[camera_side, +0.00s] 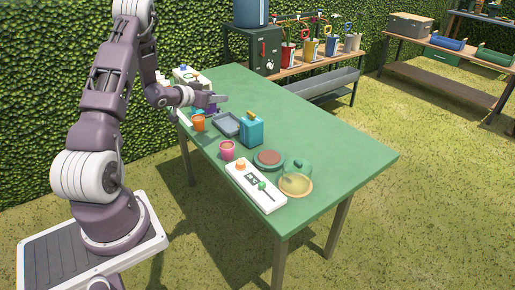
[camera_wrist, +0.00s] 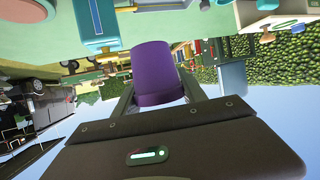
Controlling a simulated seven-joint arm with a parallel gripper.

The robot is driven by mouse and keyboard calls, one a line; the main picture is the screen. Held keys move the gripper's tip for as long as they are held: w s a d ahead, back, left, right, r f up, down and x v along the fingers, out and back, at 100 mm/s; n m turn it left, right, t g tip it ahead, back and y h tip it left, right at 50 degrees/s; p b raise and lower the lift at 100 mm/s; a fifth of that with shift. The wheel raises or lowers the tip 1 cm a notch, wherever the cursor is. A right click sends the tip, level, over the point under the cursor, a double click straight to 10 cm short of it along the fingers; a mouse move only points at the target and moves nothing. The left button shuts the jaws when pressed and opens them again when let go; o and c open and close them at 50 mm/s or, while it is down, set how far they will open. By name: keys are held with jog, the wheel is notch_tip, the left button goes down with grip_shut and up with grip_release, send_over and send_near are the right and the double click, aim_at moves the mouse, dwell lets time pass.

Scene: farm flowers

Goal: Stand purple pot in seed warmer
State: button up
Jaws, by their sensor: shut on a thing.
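The purple pot (camera_wrist: 160,72) is between the two fingers of my gripper (camera_wrist: 160,97) in the wrist view, and the gripper is shut on it. In the side view my gripper (camera_side: 216,99) is over the far left end of the green table, with a little of the purple pot (camera_side: 211,108) showing below it. I cannot tell for certain which thing is the seed warmer. A white panel with an orange knob and a green knob (camera_side: 256,186) lies at the near end. A white device (camera_side: 186,76) stands at the far left, partly behind my arm.
An orange pot (camera_side: 198,122), grey tray (camera_side: 226,124), blue box (camera_side: 251,130), pink pot (camera_side: 227,150), brown-topped round dish (camera_side: 268,159) and glass dome (camera_side: 296,175) stand along the table's near side. The right side of the green table (camera_side: 325,135) is clear.

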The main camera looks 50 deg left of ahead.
jog(key=w+d+r+m+h, duration=0.1)
jog(key=w+d+m+h, duration=0.1)
jog(key=w+d, duration=0.6)
jog(key=w+d+r+m+h, duration=0.15)
jog(key=w+d, duration=0.25)
jog(key=d, duration=0.8)
jog(key=shift+t+h, duration=0.4)
jog(key=shift+h, duration=0.05)
jog(key=f, duration=1.4)
jog(key=shift+s+f, duration=0.2)
jog(key=shift+f, duration=0.5)
jog(key=o, duration=1.4)
jog(key=shift+f, duration=0.1)
